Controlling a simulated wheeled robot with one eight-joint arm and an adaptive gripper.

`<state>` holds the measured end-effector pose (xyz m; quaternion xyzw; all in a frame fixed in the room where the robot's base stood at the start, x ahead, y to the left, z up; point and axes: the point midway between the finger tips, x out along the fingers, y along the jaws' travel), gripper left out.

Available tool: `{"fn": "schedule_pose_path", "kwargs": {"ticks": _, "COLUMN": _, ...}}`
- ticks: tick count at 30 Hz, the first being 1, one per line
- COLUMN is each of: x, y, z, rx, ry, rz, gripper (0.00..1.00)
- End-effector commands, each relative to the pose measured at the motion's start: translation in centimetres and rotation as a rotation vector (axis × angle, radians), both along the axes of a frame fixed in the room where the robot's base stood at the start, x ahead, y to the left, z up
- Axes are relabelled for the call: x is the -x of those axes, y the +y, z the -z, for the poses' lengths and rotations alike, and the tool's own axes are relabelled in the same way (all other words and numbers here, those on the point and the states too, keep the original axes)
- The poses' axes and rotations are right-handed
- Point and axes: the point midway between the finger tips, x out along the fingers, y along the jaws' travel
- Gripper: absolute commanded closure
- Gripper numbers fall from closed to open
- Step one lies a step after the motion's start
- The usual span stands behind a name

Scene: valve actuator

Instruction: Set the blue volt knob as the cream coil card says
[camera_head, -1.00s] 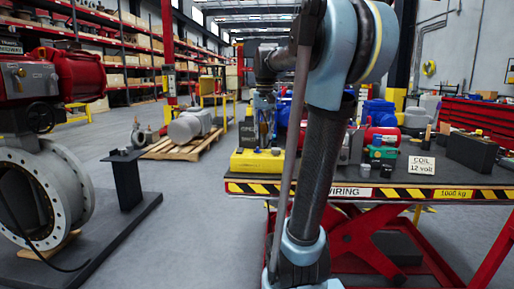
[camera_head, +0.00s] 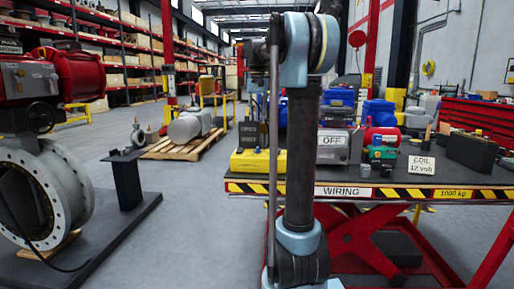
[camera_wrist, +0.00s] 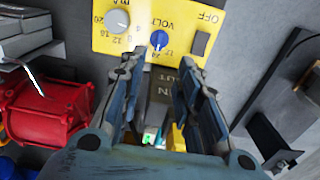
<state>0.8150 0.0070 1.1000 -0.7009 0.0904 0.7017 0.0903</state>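The blue volt knob (camera_wrist: 160,39) sits on a yellow panel (camera_wrist: 138,44) in the wrist view, beside a grey mA knob (camera_wrist: 118,21). Figures 12 and 24 are printed near the blue knob; its exact setting is too small to tell. My gripper (camera_wrist: 160,60) is open and empty, its fingertips apart with the knob just beyond them; I cannot tell the gap in depth. In the head view the yellow box (camera_head: 258,162) stands on the bench's left end, and my arm hides the gripper. The cream card (camera_head: 421,165) reads "COIL 12 volt".
The bench (camera_head: 385,191) has a striped front edge marked WIRING. A grey unit with an OFF card (camera_head: 332,140), a green device (camera_head: 381,152) and a black box (camera_head: 471,151) stand on it.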

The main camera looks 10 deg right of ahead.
Motion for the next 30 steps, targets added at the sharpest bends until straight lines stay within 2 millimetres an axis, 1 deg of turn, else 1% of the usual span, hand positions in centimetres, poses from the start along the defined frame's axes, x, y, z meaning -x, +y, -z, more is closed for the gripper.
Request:
{"fn": "schedule_pose_path", "kwargs": {"ticks": 1, "x": 0.0, "y": 0.0, "z": 1.0, "rx": 0.000, "ry": 0.000, "rz": 0.000, "gripper": 0.69}}
{"fn": "schedule_pose_path", "kwargs": {"ticks": 3, "x": 0.0, "y": 0.0, "z": 2.2, "rx": 0.000, "ry": 0.000, "rz": 0.000, "gripper": 0.69}}
{"fn": "schedule_pose_path", "kwargs": {"ticks": 18, "x": 0.0, "y": 0.0, "z": 10.8, "rx": 0.000, "ry": 0.000, "rz": 0.000, "gripper": 0.69}}
{"fn": "schedule_pose_path", "kwargs": {"ticks": 24, "x": 0.1, "y": 0.0, "z": 13.2, "rx": 0.000, "ry": 0.000, "rz": 0.000, "gripper": 0.69}}
{"fn": "schedule_pose_path", "kwargs": {"ticks": 30, "x": 0.1, "y": 0.0, "z": 14.1, "rx": 0.000, "ry": 0.000, "rz": 0.000, "gripper": 0.69}}
